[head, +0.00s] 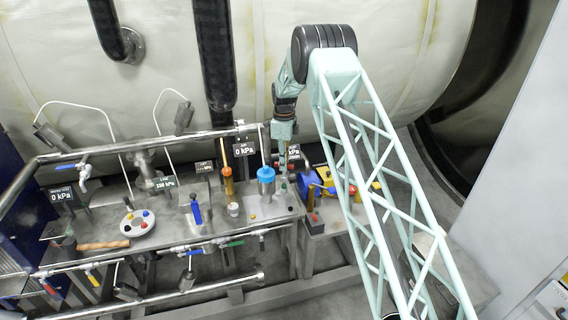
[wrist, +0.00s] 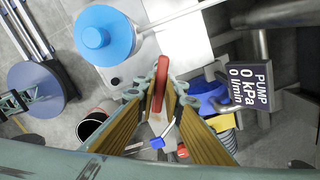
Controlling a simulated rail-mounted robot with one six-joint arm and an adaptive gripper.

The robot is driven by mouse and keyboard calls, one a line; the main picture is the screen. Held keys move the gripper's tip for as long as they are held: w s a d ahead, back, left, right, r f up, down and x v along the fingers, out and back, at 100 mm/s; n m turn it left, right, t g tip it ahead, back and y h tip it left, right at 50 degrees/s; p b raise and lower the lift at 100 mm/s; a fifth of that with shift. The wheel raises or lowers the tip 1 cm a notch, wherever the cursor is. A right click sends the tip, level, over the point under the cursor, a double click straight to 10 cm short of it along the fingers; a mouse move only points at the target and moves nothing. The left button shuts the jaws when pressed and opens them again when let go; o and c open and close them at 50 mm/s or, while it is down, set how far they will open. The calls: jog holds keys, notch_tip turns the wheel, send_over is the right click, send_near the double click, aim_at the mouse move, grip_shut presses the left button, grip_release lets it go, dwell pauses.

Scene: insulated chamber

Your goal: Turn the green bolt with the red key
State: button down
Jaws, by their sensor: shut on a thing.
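My gripper (wrist: 160,92) is shut on the red key (wrist: 160,82), whose red bar stands between the fingertips in the wrist view. In the head view my gripper (head: 282,155) hangs pointing down over the right end of the metal bench, just right of the blue-capped canister. The key's lower end is hard to make out there. I cannot pick out the green bolt for certain in either view; it is too small or hidden by my gripper. I cannot tell whether the key touches anything.
The blue-capped canister (head: 265,175) stands close left of my gripper; its cap (wrist: 95,36) shows in the wrist view. The pump display (wrist: 255,85) and a blue pump part (head: 308,185) are close right. A round tray of coloured pieces (head: 137,222) and a hammer (head: 103,245) lie left.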

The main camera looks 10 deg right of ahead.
aim_at(284, 177)
jog(key=shift+f, duration=0.8)
jog(key=shift+f+b, duration=0.3)
jog(key=shift+f, duration=1)
dwell(3.1)
jog(key=c, duration=2.6)
grip_release()
jog(key=shift+c, duration=0.2)
jog(key=shift+r, duration=0.1)
jog(key=shift+r, duration=5.95)
jog(key=shift+c, duration=0.4)
